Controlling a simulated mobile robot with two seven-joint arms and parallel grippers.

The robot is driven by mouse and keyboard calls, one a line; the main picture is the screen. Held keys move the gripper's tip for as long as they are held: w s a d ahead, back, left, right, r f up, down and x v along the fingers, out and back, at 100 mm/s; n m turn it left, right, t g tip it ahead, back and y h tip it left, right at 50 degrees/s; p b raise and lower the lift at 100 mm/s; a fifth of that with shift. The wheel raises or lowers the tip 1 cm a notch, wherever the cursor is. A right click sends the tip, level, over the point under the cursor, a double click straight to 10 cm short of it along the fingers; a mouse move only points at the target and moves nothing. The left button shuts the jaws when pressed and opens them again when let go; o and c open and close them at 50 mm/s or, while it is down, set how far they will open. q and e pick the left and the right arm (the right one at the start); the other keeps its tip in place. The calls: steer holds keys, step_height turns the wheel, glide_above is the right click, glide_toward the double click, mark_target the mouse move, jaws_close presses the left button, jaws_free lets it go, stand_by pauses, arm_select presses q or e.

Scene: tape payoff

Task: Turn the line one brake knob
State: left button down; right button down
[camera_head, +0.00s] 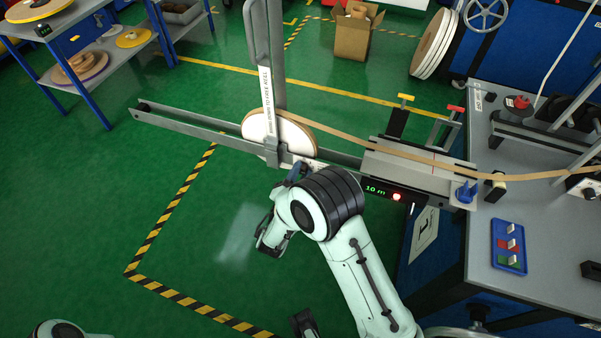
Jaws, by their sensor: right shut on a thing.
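The line one reel (279,133) is a pale disc standing in a grey rail frame (215,127), with a tall grey guard bearing a white label above it. My right arm comes up from the bottom right, and its wrist covers the area in front of the reel. My right gripper (297,172) is at the front of the frame, just below the reel, mostly hidden by the wrist. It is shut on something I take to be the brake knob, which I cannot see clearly.
Tan tape (375,143) runs right from the reel across a grey plate with a "10 m" display (376,189) and blue knob (466,192). Open green floor lies left.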

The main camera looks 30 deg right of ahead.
steer(key=n+p, duration=0.3)
steer(key=n, duration=0.2)
steer(key=shift+r, duration=0.1)
steer(key=shift+n+p, duration=0.95)
steer(key=shift+n, duration=0.35)
arm_select(q)
steer(key=shift+g, duration=0.4)
steer(key=r, duration=0.1)
steer(key=s+r, duration=0.1)
steer(key=r, duration=0.2)
steer(key=shift+s+r, duration=0.15)
steer(key=shift+s, duration=0.15)
steer(key=shift+r, duration=0.15)
arm_select(e)
steer(key=shift+n, duration=0.4)
steer(key=c, duration=0.8)
jaws_free()
steer(key=shift+c, duration=0.2)
steer(key=shift+a, duration=0.1)
arm_select(q)
steer(key=shift+f, duration=0.35)
arm_select(e)
steer(key=v, duration=1.3)
steer(key=shift+a, duration=0.15)
